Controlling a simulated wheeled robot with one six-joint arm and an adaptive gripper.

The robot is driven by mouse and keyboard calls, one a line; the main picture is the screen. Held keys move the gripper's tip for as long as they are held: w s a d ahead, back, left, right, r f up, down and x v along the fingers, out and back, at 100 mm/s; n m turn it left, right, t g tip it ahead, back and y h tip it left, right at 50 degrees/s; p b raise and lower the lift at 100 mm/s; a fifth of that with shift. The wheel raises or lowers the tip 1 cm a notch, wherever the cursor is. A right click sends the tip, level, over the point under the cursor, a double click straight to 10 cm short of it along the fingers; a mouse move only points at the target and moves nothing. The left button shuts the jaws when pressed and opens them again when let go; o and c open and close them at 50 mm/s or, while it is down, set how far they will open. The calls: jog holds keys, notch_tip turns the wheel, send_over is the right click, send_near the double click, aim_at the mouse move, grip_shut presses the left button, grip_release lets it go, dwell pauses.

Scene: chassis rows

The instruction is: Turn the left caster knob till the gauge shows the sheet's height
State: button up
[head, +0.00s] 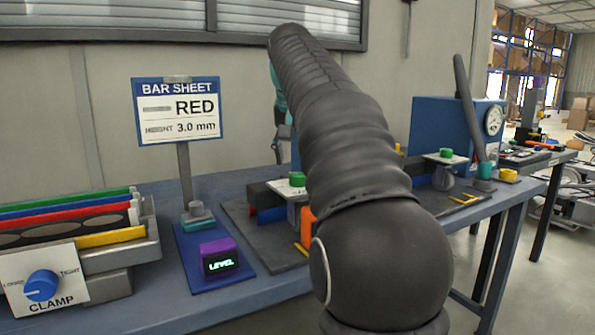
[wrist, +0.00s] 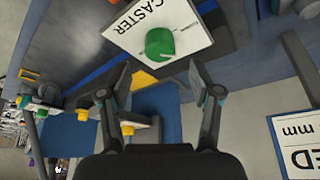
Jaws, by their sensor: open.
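The bar sheet (head: 178,110) on a post reads RED, height 3.0 mm; part of it shows in the wrist view (wrist: 300,150). The left caster knob (head: 297,179) is green, on a white plate, partly beside my arm. In the wrist view a green knob (wrist: 160,44) sits on a plate lettered CASTER. My gripper (wrist: 160,67) is open and empty, its fingertips apart on either side below that knob in the picture. I cannot tell whether they touch it. A round dial gauge (head: 494,120) stands on the far blue block; its reading is too small to tell.
A purple box (head: 219,259) lettered LEVEL sits on a blue plate. A tray (head: 150,235) of coloured bars and a blue CLAMP knob (head: 41,285) are at left. Another green knob (head: 446,153) and a dark upright lever (head: 468,110) stand right. My arm hides the bench middle.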

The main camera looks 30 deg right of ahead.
aim_at(298, 173)
jog(key=shift+x, duration=2.25)
jog(key=c, duration=1.2)
jog(key=shift+o, duration=0.3)
jog(key=shift+a+m, duration=0.1)
jog(key=shift+m, duration=0.3)
jog(key=m+g+h, duration=0.1)
jog(key=m, duration=0.2)
jog(key=shift+m, duration=0.3)
jog(key=shift+w+m+g+h, duration=0.15)
jog(key=shift+m+g, duration=0.3)
jog(key=shift+m, duration=0.65)
jog(key=shift+s+m+g+h, duration=0.1)
jog(key=shift+m+g+h, duration=0.25)
jog(key=shift+m, duration=0.75)
